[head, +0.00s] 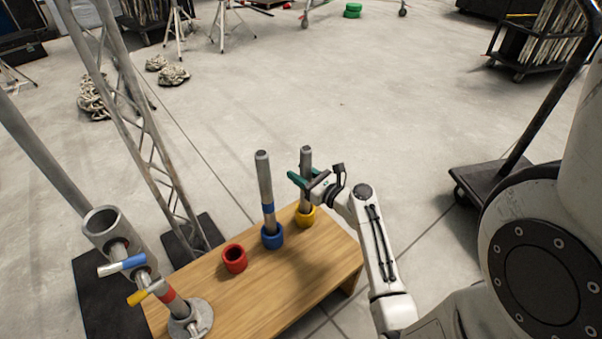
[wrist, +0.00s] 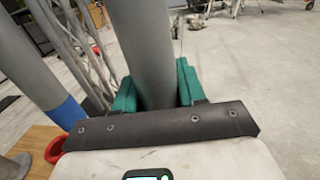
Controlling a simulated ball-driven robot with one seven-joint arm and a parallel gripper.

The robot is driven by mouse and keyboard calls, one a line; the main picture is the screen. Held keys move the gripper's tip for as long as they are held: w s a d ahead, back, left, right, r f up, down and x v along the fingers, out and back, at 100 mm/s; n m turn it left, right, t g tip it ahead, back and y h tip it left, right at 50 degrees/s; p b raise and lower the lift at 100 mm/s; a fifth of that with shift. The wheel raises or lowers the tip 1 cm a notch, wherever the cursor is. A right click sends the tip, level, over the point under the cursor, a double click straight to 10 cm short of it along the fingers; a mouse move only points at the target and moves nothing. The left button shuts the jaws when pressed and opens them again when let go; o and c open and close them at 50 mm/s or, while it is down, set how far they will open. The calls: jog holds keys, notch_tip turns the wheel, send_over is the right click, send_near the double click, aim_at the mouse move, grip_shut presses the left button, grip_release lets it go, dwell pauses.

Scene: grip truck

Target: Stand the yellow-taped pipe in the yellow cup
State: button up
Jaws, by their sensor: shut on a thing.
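A grey pipe (head: 306,158) stands about upright with its lower end at the yellow cup (head: 305,217), appearing inside its rim. My gripper (head: 308,180) is shut on this pipe around its upper part, with green fingers on both sides. The same pipe (wrist: 145,50) runs between the fingers in the wrist view. Its yellow tape cannot be made out; the gripper and cup cover parts of it. The cup stands near the wooden table's far right corner.
A blue-taped pipe (head: 264,178) stands in the blue cup (head: 272,236), close left of my gripper. The red cup (head: 235,259) is empty. A metal truss (head: 150,130) rises behind.

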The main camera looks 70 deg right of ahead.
jog(key=shift+f, duration=0.25)
dwell(0.4)
jog(key=shift+f+b, duration=1.55)
jog(key=shift+f, duration=0.55)
jog(key=o, duration=1.3)
jog(key=p+v, duration=0.2)
jog(key=v, duration=0.8)
jog(key=shift+s+a, duration=0.15)
jog(key=shift+s, duration=0.2)
